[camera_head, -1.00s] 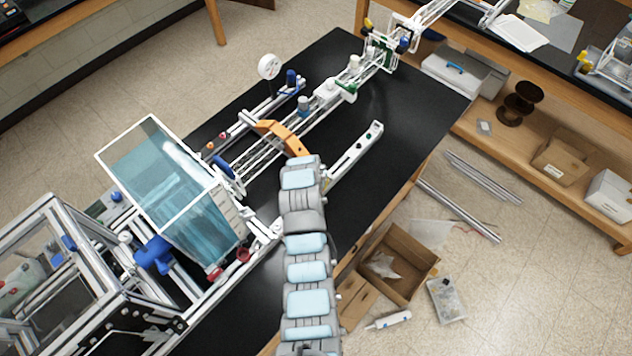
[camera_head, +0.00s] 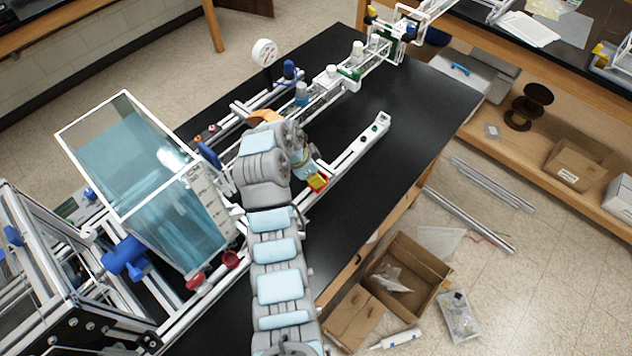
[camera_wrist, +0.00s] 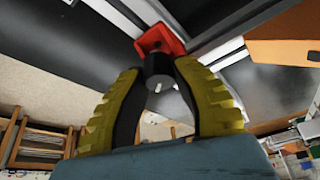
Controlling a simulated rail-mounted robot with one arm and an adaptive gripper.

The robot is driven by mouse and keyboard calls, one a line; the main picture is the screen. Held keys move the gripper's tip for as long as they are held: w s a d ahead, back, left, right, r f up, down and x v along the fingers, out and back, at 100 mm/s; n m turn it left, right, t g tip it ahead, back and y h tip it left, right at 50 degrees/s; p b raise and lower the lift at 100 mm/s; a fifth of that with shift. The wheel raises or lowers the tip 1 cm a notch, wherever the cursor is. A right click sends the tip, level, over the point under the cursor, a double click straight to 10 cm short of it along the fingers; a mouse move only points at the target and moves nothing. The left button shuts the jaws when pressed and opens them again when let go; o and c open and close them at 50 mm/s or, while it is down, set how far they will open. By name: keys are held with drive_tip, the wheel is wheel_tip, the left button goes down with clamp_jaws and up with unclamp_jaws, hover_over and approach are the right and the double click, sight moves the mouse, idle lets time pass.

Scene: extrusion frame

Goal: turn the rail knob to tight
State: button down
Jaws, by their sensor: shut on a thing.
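The rail knob, a red part with a dark, grey-ended stub, shows at the top centre of the wrist view (camera_wrist: 158,38). My gripper (camera_wrist: 160,70) has its two ridged yellow fingers closed around the stub, one on each side, with the red part just beyond the tips. In the head view my gripper (camera_head: 316,180) shows as a small yellow patch at the rail beside the black bench top. A bit of red beside it (camera_head: 321,187) is mostly covered. The knob's turn angle and any tight mark cannot be made out.
A blue-tinted clear tank (camera_head: 140,170) stands left of my arm. A white rail piece (camera_head: 360,145) lies right of my gripper. An orange curved part (camera_head: 264,117) is partly behind my arm. Bare black bench (camera_head: 420,115) lies further right.

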drive_tip(key=m+g, duration=0.1)
drive_tip(key=m, duration=0.2)
drive_tip(key=shift+a+m+g, duration=0.1)
drive_tip(key=shift+m+g, duration=0.5)
drive_tip(key=shift+m, duration=0.6)
drive_tip(key=shift+f+m, duration=0.1)
drive_tip(key=shift+m, duration=0.4)
drive_tip(key=c, duration=0.8)
unclamp_jaws()
drive_tip(key=shift+s, duration=0.1)
drive_tip(key=shift+n, duration=0.3)
